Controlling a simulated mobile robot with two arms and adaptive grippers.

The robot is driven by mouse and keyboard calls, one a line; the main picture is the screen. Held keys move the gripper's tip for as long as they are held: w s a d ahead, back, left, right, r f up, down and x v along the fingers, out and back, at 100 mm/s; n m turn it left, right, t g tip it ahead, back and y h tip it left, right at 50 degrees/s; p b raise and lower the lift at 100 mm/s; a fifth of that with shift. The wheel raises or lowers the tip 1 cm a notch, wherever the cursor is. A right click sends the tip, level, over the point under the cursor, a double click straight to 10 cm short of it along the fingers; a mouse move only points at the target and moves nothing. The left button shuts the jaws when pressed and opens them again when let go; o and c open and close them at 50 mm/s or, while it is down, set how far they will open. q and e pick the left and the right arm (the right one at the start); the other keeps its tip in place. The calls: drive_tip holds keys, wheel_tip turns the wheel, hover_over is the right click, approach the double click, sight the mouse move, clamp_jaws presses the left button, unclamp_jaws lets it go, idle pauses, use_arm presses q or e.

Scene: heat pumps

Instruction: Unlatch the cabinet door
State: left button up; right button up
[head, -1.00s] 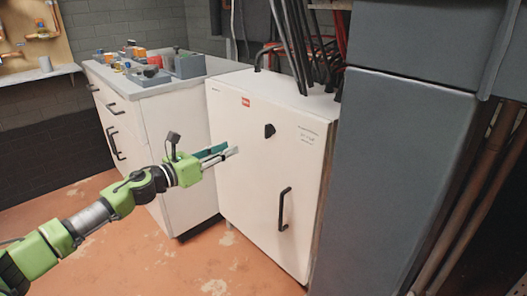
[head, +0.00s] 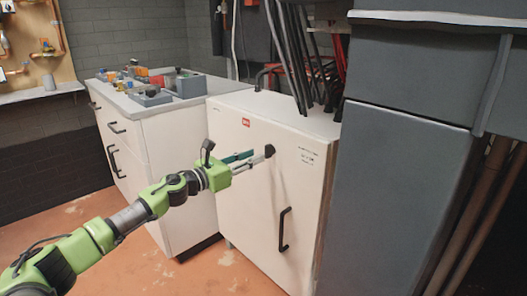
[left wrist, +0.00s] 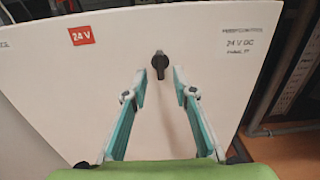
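The white cabinet door (head: 250,185) is shut. Its black latch knob (head: 270,151) is on the upper part of the door, and a black handle (head: 284,230) is lower down. In the left wrist view the latch knob (left wrist: 160,64) stands upright, beyond and between my fingertips. My left gripper (head: 265,155) is in front of the door close to the knob, with its fingers apart in the left wrist view (left wrist: 160,85). Nothing is between the fingers; I cannot tell whether they touch the door. My right gripper is not in view.
A white drawer cabinet (head: 160,135) stands to the left, with grey bins (head: 188,86) and small parts on top. A large grey cabinet (head: 395,190) stands close on the right. Black cables (head: 295,60) run up behind the white cabinet. Floor in front is clear.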

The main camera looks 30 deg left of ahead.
sight(265, 152)
use_arm(q)
drive_tip(key=shift+x, duration=2.65)
clamp_jaws()
